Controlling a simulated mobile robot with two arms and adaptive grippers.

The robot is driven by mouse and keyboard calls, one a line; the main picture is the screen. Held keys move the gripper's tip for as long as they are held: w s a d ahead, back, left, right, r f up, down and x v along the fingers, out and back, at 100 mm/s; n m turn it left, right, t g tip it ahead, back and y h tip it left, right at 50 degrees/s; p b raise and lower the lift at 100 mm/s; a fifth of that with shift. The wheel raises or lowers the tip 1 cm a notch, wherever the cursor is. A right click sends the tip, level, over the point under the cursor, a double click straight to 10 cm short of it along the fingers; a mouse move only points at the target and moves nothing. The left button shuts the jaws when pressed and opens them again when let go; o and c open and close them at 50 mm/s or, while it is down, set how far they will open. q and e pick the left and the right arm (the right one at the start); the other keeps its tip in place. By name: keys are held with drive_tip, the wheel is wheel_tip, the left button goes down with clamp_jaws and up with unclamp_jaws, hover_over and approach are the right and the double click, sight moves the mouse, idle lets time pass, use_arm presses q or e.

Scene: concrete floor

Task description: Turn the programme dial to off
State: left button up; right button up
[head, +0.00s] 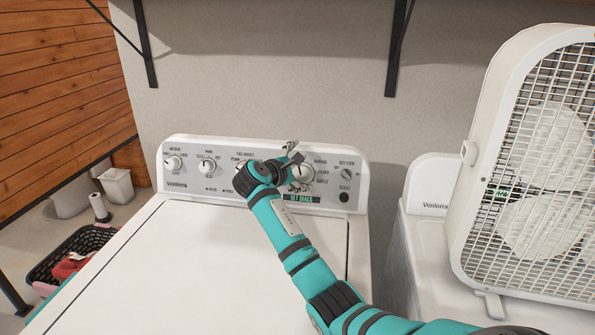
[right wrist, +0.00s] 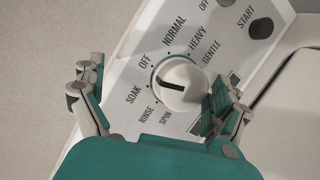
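The programme dial (head: 304,173) is a white round knob on the washer's control panel. In the right wrist view the dial (right wrist: 181,87) has a dark pointer mark towards the picture's left, on the side of the OFF and SOAK labels; I cannot tell exactly which it meets. My right gripper (head: 293,155) is at the panel by the dial, partly hiding its left side. In the right wrist view the right gripper (right wrist: 160,82) is open, with fingers on either side of the dial. The right-hand finger is close to the knob; contact is unclear. My left gripper is not in view.
Other knobs (head: 173,162) line the panel left of the dial, with another knob (head: 346,173) and a dark START button (head: 344,197) to its right. A small display (head: 303,199) reads SET DIALS. A box fan (head: 475,180) stands at right; a dark basket (head: 45,268) at left.

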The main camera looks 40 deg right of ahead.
drive_tip(key=shift+m+t+h, duration=0.3)
drive_tip(key=shift+t+h, duration=0.1)
wheel_tip(320, 180, up, 7)
drive_tip(key=shift+d+r, duration=0.1)
drive_tip(key=shift+d, duration=0.05)
drive_tip(key=shift+g+y, duration=0.3)
drive_tip(key=shift+g, duration=0.1)
drive_tip(key=f, duration=0.5)
drive_tip(key=shift+s+a+f, duration=0.1)
drive_tip(key=shift+s+a, duration=0.15)
drive_tip(key=shift+s, duration=0.1)
drive_tip(key=shift+s+a+r, duration=0.15)
drive_tip(key=shift+a+r, duration=0.05)
drive_tip(key=shift+a, duration=0.05)
drive_tip(key=s+a+p, duration=0.4)
drive_tip(key=a+p, duration=0.2)
drive_tip(key=a, duration=0.3)
drive_tip(key=s+a+r+p, duration=0.1)
drive_tip(key=s+a+p, duration=0.4)
drive_tip(key=a, duration=0.4)
drive_tip(key=shift+a+p, duration=0.15)
drive_tip(key=shift+p, duration=0.55)
drive_tip(key=shift+w, duration=0.1)
drive_tip(key=shift+p, duration=0.4)
